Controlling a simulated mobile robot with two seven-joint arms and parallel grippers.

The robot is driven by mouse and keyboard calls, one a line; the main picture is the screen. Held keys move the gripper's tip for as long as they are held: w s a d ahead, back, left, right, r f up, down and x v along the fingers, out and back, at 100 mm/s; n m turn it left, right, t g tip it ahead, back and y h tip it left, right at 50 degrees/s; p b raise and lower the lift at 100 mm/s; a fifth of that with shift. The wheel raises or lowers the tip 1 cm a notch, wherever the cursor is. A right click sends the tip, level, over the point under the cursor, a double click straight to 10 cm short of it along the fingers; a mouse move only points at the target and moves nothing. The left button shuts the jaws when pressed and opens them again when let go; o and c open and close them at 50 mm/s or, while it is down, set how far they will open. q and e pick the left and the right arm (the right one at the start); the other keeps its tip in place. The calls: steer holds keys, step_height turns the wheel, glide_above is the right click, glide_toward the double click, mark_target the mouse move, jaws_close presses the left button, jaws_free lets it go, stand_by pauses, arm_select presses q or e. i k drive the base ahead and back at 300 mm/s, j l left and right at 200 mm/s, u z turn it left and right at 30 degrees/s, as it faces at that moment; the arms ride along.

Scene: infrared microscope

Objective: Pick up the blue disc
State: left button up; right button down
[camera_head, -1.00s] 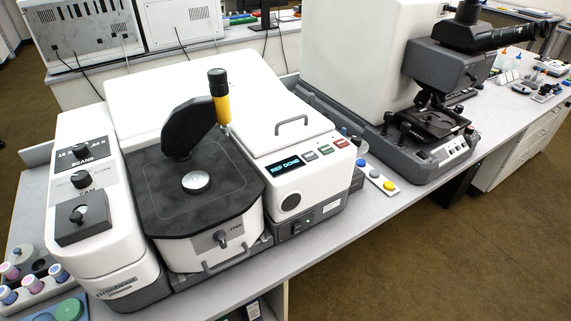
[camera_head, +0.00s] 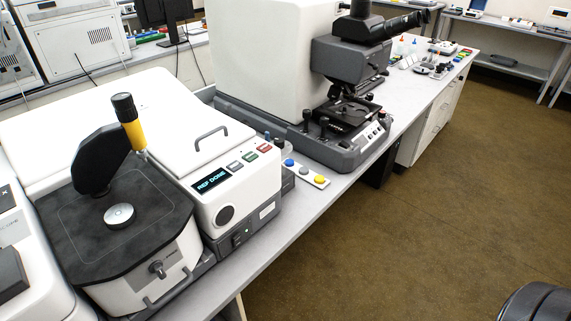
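The blue disc (camera_head: 289,162) is small and round. It sits at the left end of a narrow white holder (camera_head: 312,179) on the bench, just right of the white instrument with the display. A yellow disc (camera_head: 319,179) sits at the holder's other end, with a pale disc (camera_head: 304,171) between them. Nothing covers the blue disc. Neither of my grippers is in view.
The instrument with the "REF DONE" display (camera_head: 212,181) stands left of the holder. The microscope (camera_head: 348,120) stands behind and to its right. Bare bench (camera_head: 275,226) lies in front. A dark rounded object (camera_head: 540,302) shows at the bottom right corner.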

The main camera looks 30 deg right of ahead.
mark_target(289, 162)
steer(key=l+u, duration=0.35)
steer(key=l, duration=0.4)
steer(key=k+l+u, duration=0.1)
steer(key=l+u, duration=0.25)
steer(key=l, duration=0.35)
